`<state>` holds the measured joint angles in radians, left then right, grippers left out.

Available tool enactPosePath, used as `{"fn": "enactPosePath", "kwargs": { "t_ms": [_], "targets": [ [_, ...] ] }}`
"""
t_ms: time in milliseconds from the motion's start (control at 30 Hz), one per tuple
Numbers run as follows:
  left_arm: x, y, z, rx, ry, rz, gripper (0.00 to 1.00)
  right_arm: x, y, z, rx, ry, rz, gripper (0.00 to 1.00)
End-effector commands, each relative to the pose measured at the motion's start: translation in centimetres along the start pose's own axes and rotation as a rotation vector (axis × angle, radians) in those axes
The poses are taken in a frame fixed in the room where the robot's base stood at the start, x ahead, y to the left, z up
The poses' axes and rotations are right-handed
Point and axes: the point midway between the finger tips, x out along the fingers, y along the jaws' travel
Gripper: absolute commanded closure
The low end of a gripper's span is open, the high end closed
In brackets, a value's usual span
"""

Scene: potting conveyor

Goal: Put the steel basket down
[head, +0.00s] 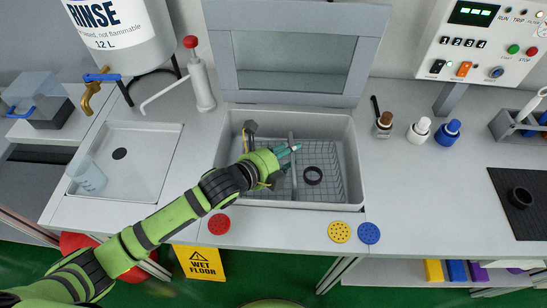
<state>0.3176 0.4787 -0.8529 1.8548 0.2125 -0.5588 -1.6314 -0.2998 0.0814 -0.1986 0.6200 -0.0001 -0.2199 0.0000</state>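The steel basket (325,156), a grey wire mesh basket with a bar handle across its middle, is inside the grey rectangular basin (354,165) at the centre of the bench. A small dark ring (313,175) lies in the basket's right part. My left gripper (291,151) reaches in from the left over the basin. Its teal fingertips are close together at the basket's handle bar and appear shut on it. The gripper and forearm hide the basket's left part. I cannot tell whether the basket's underside touches the basin floor. My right gripper is not in view.
A raised lid (295,80) with a window stands behind the basin. Red (219,224), yellow (339,232) and blue (369,233) discs lie along its front edge. Small bottles (418,131) stand to the right. A sink (150,165) holding a clear beaker (88,176) is left.

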Motion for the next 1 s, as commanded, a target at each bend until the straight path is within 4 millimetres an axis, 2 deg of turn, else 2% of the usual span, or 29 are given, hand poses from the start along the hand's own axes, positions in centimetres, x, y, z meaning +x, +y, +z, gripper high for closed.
{"fn": "enactPosePath", "kwargs": {
  "t_ms": [33,167,500,600,767,1000],
  "targets": [
    [-0.4,-1.0,0.4,0.0,-0.002,-0.006,0.59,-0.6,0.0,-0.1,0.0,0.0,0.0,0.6],
    [-2.4,-0.6,0.3,0.003,-0.001,-0.004,0.59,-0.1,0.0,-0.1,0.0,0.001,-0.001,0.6],
    [-9.5,-0.5,0.2,0.003,0.0,-0.003,0.59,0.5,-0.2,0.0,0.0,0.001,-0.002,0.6],
    [-10.9,-0.5,0.3,0.001,-0.001,-0.001,0.59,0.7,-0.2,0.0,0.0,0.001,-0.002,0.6],
    [-12.1,-0.6,0.3,0.0,-0.002,-0.002,0.59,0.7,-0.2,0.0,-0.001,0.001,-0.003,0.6],
    [-12.3,-0.6,0.3,0.0,-0.002,-0.002,0.59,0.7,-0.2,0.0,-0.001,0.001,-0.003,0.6]
  ]
}}
